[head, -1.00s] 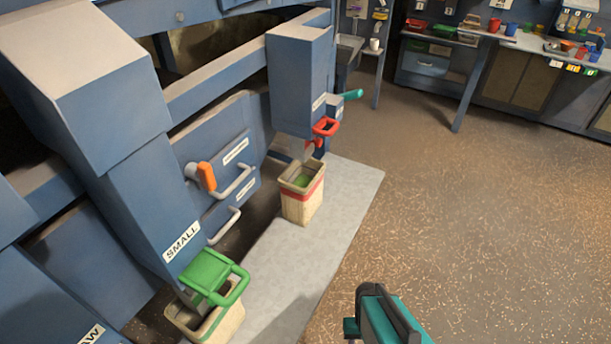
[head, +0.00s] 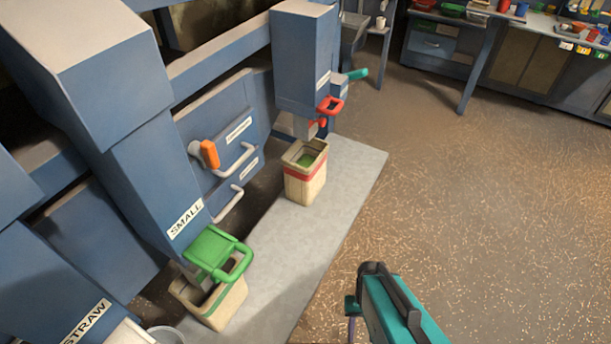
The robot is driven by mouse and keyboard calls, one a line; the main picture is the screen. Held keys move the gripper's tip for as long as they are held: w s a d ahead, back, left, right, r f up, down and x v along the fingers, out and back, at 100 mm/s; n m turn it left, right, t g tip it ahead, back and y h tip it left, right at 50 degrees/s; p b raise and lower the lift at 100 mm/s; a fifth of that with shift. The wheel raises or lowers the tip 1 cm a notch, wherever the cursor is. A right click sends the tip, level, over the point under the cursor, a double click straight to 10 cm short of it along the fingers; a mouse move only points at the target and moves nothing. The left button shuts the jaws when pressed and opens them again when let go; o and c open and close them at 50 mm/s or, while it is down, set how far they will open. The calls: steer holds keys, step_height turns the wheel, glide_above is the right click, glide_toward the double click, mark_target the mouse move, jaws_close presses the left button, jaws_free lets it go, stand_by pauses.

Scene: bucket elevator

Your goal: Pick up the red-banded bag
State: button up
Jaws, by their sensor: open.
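The red-banded bag (head: 306,177) is a pale, open-topped sack with a red band near its rim. It stands upright on the grey slab in the head view, below the spout with the red handle (head: 331,106). Some green stuff shows inside its mouth. A teal and black part of my own arm shows at the bottom, right of centre, well apart from the bag. My gripper's fingers cannot be made out.
A second pale bag (head: 217,303) stands under the green-handled SMALL spout (head: 214,250). Blue machine housings (head: 302,60) line the left. The slab (head: 345,180) right of the banded bag is bare, and the brown floor (head: 470,210) beyond is clear. A bench (head: 480,75) stands at the back right.

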steer(key=shift+r, duration=0.1)
step_height(320, 180, up, 17)
steer(key=p, duration=1.7)
steer(key=c, duration=0.3)
steer(key=shift+s, duration=0.1)
